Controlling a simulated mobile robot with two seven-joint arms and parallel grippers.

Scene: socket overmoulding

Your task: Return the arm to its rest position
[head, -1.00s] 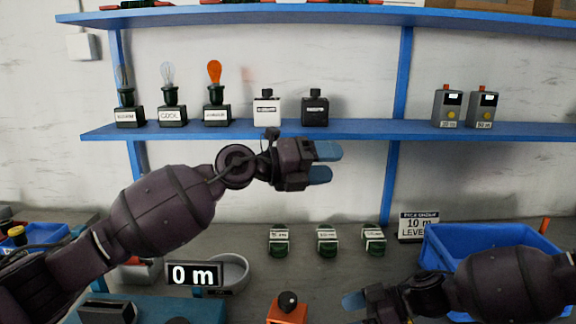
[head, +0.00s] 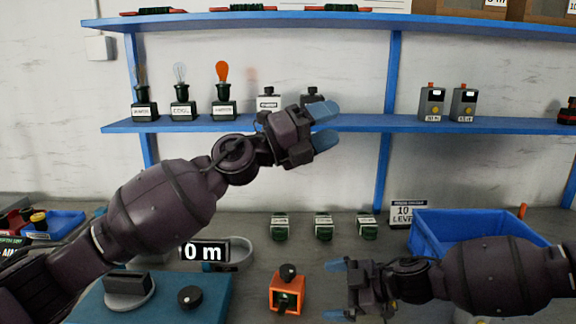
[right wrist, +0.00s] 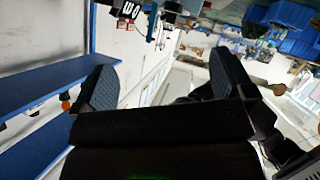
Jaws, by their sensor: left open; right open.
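My left arm reaches in from the left in the head view. Its gripper (head: 325,126) is open and empty, in front of the middle blue shelf (head: 365,123), and covers parts of the white and black small boxes there. My right gripper (head: 334,290) is low over the counter, to the right of an orange box with a black knob (head: 287,290). It is open with nothing between its fingers. In the right wrist view its two blue-grey fingers (right wrist: 168,85) stand wide apart and empty.
Lamps and grey devices (head: 463,104) stand on the middle shelf. A blue bin (head: 425,232) is behind my right arm. Several small green-and-white blocks (head: 323,226) stand on the counter. A teal mat (head: 215,300) and a "0 m" display (head: 204,251) are at lower left.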

